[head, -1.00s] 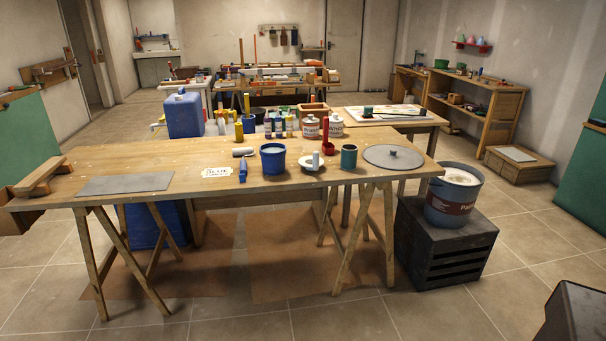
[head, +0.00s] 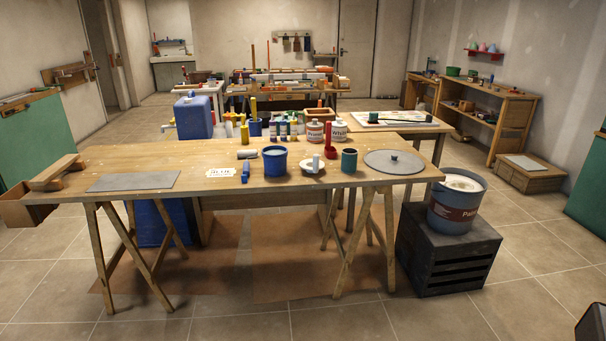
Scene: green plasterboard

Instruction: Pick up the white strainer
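A small white round dish-like thing (head: 312,167) lies on the near worktable (head: 230,186), right of the blue bucket (head: 275,161) and left of the teal cup (head: 349,160). It looks most like the white strainer, but it is too small to be sure. A short pale upright piece shows at its near side, and a red-handled tool (head: 330,146) stands just behind and to its right. My gripper is not in view.
A grey round lid (head: 394,163) lies at the table's right end, a grey sheet (head: 134,181) at its left. A paint bucket (head: 457,203) stands on a dark crate (head: 446,250) to the right. Tile floor before the table is clear.

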